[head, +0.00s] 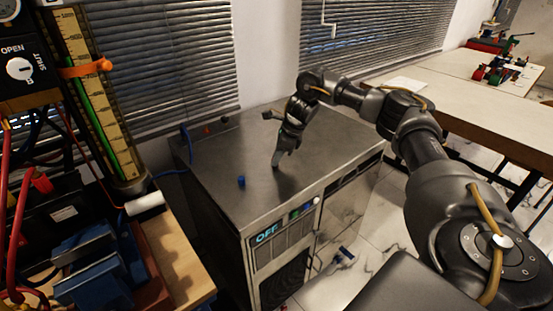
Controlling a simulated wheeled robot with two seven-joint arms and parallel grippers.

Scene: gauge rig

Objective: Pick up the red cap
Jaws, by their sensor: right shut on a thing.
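My right gripper (277,160) points down over the grey metal top of the cabinet (225,205). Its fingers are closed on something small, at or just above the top. I cannot make out the held thing's colour or shape between the fingers. A small blue cap (241,181) stands on the cabinet top, left of the gripper and apart from it. I cannot clearly identify the red cap; a small reddish spot (207,129) shows near the cabinet's back edge. My left gripper is not in view.
A gauge rig with a yellow scale (99,90), red hoses and a red knob-like part (42,183) stands at the left. A blue cable (187,145) runs by the cabinet's left edge. Pale tables (450,90) are at the right. The cabinet top's front is mostly clear.

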